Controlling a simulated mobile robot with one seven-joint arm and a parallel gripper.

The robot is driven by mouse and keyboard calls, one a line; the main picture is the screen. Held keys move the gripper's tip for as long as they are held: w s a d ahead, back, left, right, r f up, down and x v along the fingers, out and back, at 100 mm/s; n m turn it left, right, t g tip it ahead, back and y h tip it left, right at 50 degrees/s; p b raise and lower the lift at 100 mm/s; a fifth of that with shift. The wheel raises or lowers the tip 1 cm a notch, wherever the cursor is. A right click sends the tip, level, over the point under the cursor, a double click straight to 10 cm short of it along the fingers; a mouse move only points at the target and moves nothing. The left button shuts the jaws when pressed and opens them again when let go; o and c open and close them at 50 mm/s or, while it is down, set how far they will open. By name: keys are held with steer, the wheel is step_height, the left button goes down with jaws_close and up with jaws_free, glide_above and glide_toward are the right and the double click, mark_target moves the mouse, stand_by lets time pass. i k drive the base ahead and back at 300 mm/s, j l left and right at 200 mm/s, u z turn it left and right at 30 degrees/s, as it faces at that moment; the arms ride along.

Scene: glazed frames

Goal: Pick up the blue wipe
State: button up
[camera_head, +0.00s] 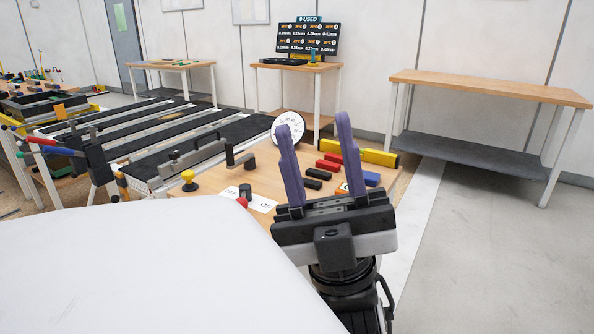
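A small blue block (372,179), which looks like the blue wipe, lies on the wooden table (216,180). It is near the table's right edge, and its left end is hidden behind my gripper's right finger. My gripper (313,129) stands in the foreground with its two purple fingers pointing up in the picture. The fingers are well apart with nothing held between them. The blue block appears just right of the right finger; I cannot tell how far beyond the finger it is.
Red blocks (328,165), black blocks (313,184) and yellow bars (379,157) lie close to the blue block. A round white dial (288,127) stands behind them. A dark conveyor (190,140) is left. The floor (470,230) at right is clear, before an empty wooden table (490,88).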

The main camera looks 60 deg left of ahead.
mark_target(371, 179)
steer(key=u, duration=1.4)
steer(key=i+u, duration=0.35)
steer(key=i+l, duration=0.1)
steer(key=i, duration=0.2)
steer(key=i+l, duration=0.15)
steer(key=i, duration=0.2)
